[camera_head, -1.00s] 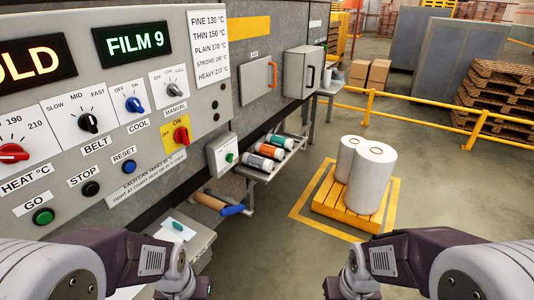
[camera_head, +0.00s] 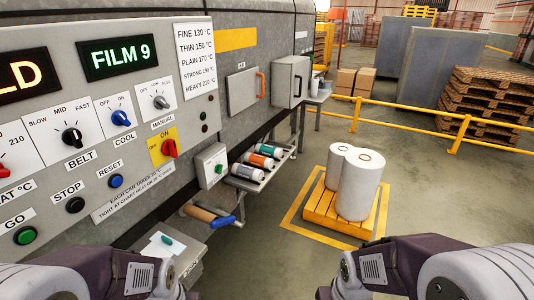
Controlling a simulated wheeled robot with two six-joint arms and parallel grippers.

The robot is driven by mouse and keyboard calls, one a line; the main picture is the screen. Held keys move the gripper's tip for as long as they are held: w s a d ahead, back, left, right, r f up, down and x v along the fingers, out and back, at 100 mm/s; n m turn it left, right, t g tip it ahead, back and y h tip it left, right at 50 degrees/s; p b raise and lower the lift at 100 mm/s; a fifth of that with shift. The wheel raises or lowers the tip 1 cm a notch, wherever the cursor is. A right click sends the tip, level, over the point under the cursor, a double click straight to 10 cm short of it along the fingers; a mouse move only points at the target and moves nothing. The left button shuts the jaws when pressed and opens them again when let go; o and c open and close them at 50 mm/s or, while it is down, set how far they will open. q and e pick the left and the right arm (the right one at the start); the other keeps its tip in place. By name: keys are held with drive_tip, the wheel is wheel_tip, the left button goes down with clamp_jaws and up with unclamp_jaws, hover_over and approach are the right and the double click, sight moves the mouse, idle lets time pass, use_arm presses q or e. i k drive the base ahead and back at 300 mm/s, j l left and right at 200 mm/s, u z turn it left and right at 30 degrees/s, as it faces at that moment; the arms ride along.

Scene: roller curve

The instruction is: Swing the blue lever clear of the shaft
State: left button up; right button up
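The blue lever (camera_head: 224,221) sits low on the machine's side, at the outer end of a shaft that carries a brown roll or core (camera_head: 199,213). The lever is small in the picture, and how it meets the shaft end is hard to make out. My two arms come in from the bottom left and bottom right corners, bent downward. Both grippers are below the picture's edge, so their fingers are hidden. Neither arm visibly touches the lever.
The control panel (camera_head: 90,125) fills the left. A shelf (camera_head: 262,180) with several cans juts out above and right of the lever. A small box (camera_head: 168,249) stands below it. Two white rolls stand on a yellow pallet (camera_head: 330,213) at right; floor between is clear.

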sight(217, 224)
drive_tip(key=i+j+z, duration=0.2)
drive_tip(key=i, duration=0.35)
drive_tip(key=i+j+z, duration=0.15)
drive_tip(key=i, duration=0.35)
